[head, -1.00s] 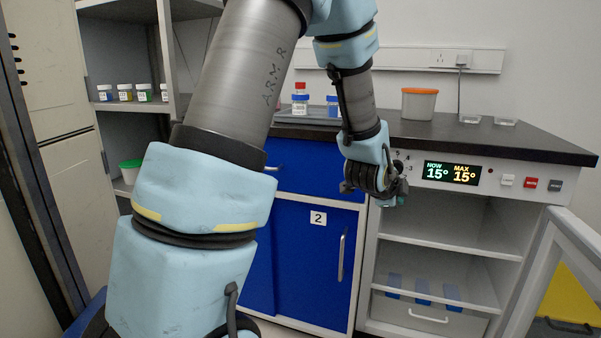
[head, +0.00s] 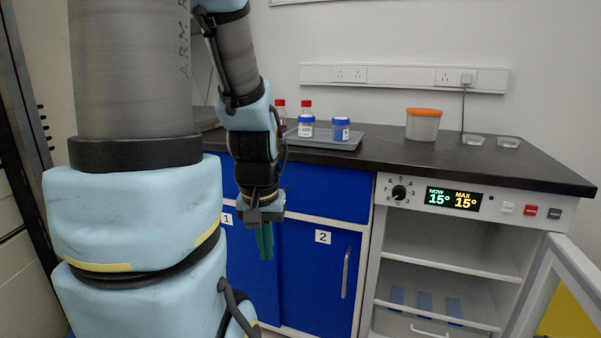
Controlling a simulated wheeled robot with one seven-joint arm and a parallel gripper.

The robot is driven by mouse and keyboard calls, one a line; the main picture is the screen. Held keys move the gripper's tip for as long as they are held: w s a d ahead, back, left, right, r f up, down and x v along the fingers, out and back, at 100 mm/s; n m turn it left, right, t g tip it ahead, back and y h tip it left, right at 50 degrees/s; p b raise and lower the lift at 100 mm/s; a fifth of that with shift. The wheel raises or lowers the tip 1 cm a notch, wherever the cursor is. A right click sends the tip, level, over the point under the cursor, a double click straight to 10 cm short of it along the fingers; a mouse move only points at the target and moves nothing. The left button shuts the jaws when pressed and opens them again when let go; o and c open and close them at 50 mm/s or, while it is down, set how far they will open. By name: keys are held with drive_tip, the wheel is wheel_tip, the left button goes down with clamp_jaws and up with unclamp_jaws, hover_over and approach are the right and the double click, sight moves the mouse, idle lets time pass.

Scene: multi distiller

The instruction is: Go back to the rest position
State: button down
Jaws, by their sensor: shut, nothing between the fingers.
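My gripper (head: 265,243) hangs below my wrist with its greenish fingers pointing down, in front of the blue cabinet doors. It is shut and holds nothing. It is below the level of the bench top and left of the open cooler cabinet. My arm fills the left of the view and hides part of the bench and the shelves behind it.
The cooler (head: 455,245) reads 15°. Its door (head: 553,285) stands open at the right. Blue doors (head: 318,275) lie behind my gripper.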

wheel_tip(320, 180, up, 19)
drive_tip(key=p, duration=1.6)
drive_tip(key=shift+f+p, duration=0.15)
drive_tip(key=shift+p, duration=0.2)
